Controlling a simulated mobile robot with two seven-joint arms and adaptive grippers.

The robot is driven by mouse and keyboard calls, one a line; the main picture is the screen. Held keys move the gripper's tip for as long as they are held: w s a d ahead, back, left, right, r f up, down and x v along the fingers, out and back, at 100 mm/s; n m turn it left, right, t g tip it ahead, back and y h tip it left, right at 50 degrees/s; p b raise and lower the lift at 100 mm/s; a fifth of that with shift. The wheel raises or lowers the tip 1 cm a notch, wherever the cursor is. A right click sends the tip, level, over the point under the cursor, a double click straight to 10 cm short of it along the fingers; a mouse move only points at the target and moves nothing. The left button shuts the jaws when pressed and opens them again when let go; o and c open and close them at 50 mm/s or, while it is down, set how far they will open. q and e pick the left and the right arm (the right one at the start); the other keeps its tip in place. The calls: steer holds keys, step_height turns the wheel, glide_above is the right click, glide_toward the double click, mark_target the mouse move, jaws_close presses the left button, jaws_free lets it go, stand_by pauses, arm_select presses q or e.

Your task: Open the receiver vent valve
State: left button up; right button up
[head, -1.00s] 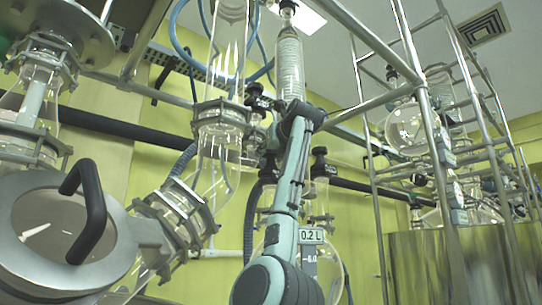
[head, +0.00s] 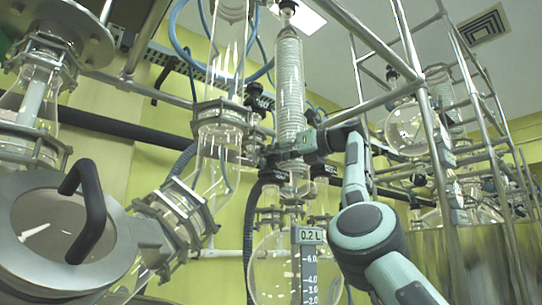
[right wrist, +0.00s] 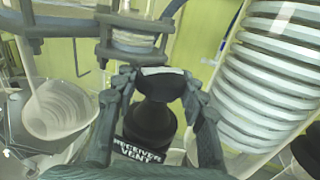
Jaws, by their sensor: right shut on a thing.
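The receiver vent valve has a black knob (right wrist: 155,122) with a label reading RECEIVER VENT, in the right wrist view. My right gripper (right wrist: 156,84) has one finger on each side of the knob and is shut on it. In the head view my right gripper (head: 274,158) reaches leftward from my wrist, just in front of the lower end of the coiled glass column. The valve is mostly hidden there by the gripper and wrist. I cannot tell how far the knob is turned. My left gripper is in neither view.
The coiled glass condenser (head: 290,90) stands close to my right gripper. A round receiver flask (head: 273,270) with a 0.2 L display (head: 311,236) is below. Metal frame poles (head: 430,130) are at right, and a lidded vessel (head: 60,235) is at lower left.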

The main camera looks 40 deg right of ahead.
steer(key=shift+n+y, duration=0.4)
steer(key=shift+y, duration=0.2)
stand_by(0.3)
steer(key=o, duration=0.9)
steer(key=v, duration=1.2)
steer(key=shift+r, duration=0.25)
steer(key=shift+o, duration=0.5)
steer(key=shift+d, duration=0.1)
